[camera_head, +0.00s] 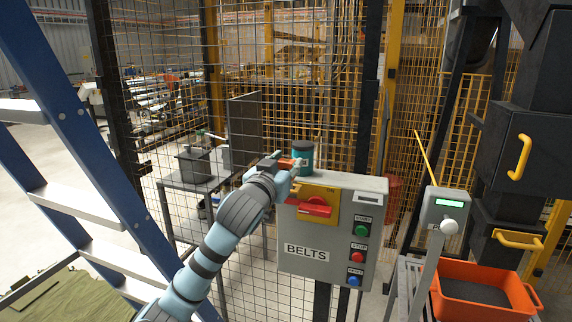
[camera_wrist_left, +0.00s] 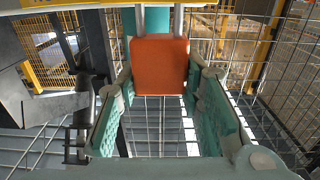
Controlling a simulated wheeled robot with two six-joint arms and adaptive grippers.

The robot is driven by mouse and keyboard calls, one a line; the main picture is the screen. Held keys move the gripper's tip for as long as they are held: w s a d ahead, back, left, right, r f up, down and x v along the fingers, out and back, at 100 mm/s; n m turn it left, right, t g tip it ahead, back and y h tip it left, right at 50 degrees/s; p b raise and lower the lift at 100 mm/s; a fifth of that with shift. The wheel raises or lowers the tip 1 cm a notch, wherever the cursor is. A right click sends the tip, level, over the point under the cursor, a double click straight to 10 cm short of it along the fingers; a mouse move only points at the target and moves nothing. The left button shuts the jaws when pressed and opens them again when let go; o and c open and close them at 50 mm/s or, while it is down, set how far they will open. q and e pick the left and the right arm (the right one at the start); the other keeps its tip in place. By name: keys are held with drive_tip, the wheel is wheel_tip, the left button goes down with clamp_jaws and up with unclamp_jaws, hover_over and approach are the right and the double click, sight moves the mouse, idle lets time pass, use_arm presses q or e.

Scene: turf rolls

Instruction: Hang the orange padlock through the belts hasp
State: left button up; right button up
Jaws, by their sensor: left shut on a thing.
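The orange padlock (camera_head: 286,163) is small in the head view, at the tip of my left gripper (camera_head: 289,166). In the left wrist view the padlock (camera_wrist_left: 160,66) sits between the two teal fingers (camera_wrist_left: 160,90), its silver shackle legs pointing to the top of the picture. My left gripper is shut on its body, just above the upper left edge of the grey BELTS box (camera_head: 318,270). The box carries a yellow plate (camera_head: 331,197) marked ON with a red handle (camera_head: 315,208). I cannot make out the hasp opening. The padlock is apart from the handle. My right gripper is out of view.
A teal tin with a dark lid (camera_head: 303,158) stands on the box top, close beside the gripper. Wire mesh fence (camera_head: 160,120) runs behind. A blue ladder (camera_head: 75,120) is at left. A grey post unit (camera_head: 445,212) and orange tub (camera_head: 480,312) are at right.

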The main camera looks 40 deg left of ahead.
use_arm(q)
drive_tip(key=shift+f+b, duration=0.75)
drive_tip(key=shift+f, duration=0.35)
drive_tip(key=o, duration=1.3)
drive_tip(key=shift+s, duration=0.1)
drive_tip(key=v, duration=0.7)
drive_tip(key=shift+s+d, duration=0.1)
drive_tip(key=shift+s, duration=0.1)
